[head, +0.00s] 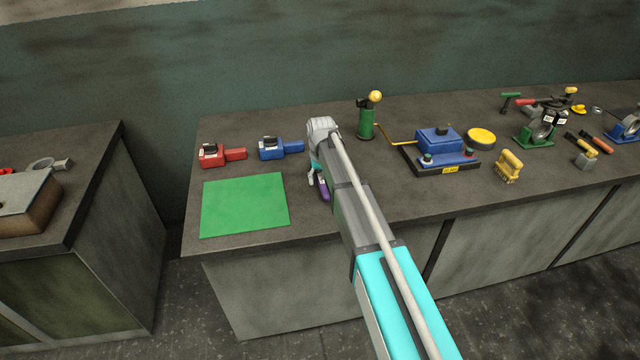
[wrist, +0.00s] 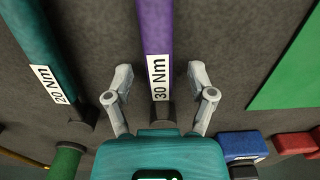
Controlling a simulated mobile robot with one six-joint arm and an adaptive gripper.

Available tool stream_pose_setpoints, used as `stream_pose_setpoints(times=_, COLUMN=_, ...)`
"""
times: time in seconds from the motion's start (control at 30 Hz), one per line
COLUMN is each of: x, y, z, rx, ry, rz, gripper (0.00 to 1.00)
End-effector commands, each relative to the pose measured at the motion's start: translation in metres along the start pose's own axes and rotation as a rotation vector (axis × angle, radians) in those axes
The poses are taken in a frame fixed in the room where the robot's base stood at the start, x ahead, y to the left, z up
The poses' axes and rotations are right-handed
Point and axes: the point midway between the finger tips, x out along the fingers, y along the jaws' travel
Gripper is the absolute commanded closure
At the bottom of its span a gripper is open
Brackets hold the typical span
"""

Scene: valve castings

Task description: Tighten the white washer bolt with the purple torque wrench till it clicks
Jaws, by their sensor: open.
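The purple torque wrench (wrist: 155,25) lies on the bench with a white "30 Nm" label. In the wrist view my gripper (wrist: 159,74) is open, one finger on each side of the wrench's labelled end, with visible gaps. In the head view the purple handle (head: 323,190) shows beside my gripper (head: 313,177), and my arm hides the rest. A blue casting (head: 437,140) on a black base stands right of my arm. Small bolts show at its front corners, the left one (head: 427,159) pale on top; the washer colours are too small to tell surely.
A teal "20 Nm" wrench (wrist: 52,50) lies left of the purple one in the wrist view. A green mat (head: 245,205), red tool (head: 212,155) and blue tool (head: 272,149) lie left of my arm. A green pump-like object (head: 366,122) stands behind. Yellow items and other castings lie right.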

Motion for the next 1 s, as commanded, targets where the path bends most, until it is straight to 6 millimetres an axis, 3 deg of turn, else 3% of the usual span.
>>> stream_pose_setpoints(times=0.5, x=-0.0004, y=0.0001, z=0.0, rx=0.0, ry=0.0, rz=0.0, gripper=0.29)
stream_pose_setpoints(times=0.87, x=-0.0003, y=0.0002, z=0.0, rx=0.0, ry=0.0, rz=0.0, gripper=0.95)
stream_pose_setpoints(times=0.9, x=-0.0003, y=0.0002, z=0.0, rx=0.0, ry=0.0, rz=0.0, gripper=1.0)
stream_pose_setpoints(times=1.0, x=-0.0003, y=0.0002, z=0.0, rx=0.0, ry=0.0, rz=0.0, gripper=1.0)
